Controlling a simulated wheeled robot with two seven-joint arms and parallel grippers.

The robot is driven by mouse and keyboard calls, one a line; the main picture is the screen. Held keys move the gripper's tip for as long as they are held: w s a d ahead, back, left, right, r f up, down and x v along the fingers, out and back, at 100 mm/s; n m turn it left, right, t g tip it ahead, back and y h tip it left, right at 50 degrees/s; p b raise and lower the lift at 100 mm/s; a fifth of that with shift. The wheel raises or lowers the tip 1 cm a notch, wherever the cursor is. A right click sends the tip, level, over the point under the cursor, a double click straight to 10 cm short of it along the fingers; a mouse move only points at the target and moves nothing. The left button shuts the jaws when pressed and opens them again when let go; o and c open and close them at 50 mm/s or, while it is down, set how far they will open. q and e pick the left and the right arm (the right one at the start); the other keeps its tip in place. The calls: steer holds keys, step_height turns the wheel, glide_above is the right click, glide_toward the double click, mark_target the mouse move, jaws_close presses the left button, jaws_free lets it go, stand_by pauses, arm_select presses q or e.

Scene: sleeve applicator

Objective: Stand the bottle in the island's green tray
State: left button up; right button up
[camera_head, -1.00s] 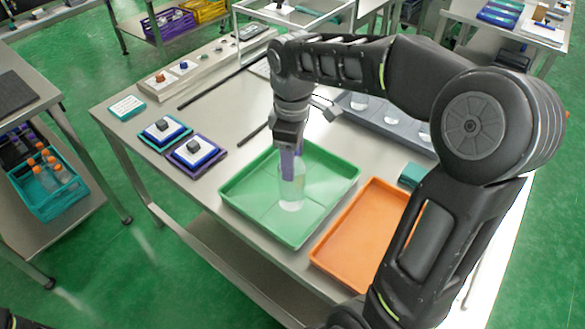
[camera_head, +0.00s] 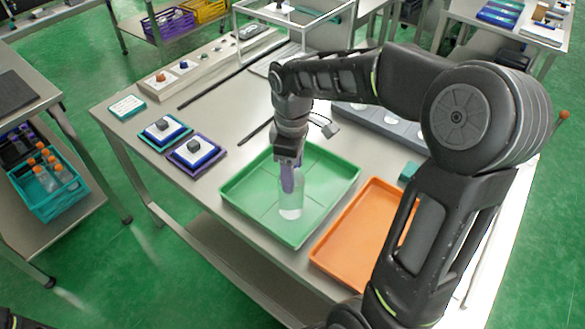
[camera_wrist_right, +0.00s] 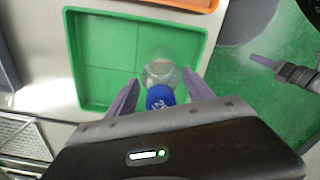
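The clear bottle (camera_head: 290,205) stands upright in the green tray (camera_head: 240,188), toward the tray's front part. In the right wrist view its blue cap (camera_wrist_right: 160,97) and clear body (camera_wrist_right: 160,72) show between my fingers. My right gripper (camera_head: 288,180) points down around the bottle's upper part. In the wrist view the gripper (camera_wrist_right: 160,80) has its purple fingers spread, with a gap on each side of the bottle. The fingers hide part of the bottle in the head view.
An orange tray (camera_head: 345,240) lies just right of the green tray. A grey rack (camera_head: 385,128) is behind it, partly hidden by my right arm. A long control panel (camera_head: 200,70) runs along the back.

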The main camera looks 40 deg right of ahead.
steer(key=o, duration=0.3)
steer(key=shift+o, duration=0.2)
step_height(320, 180, up, 12)
steer(key=shift+r+p, duration=0.15)
steer(key=shift+p, duration=0.45)
stand_by(0.4)
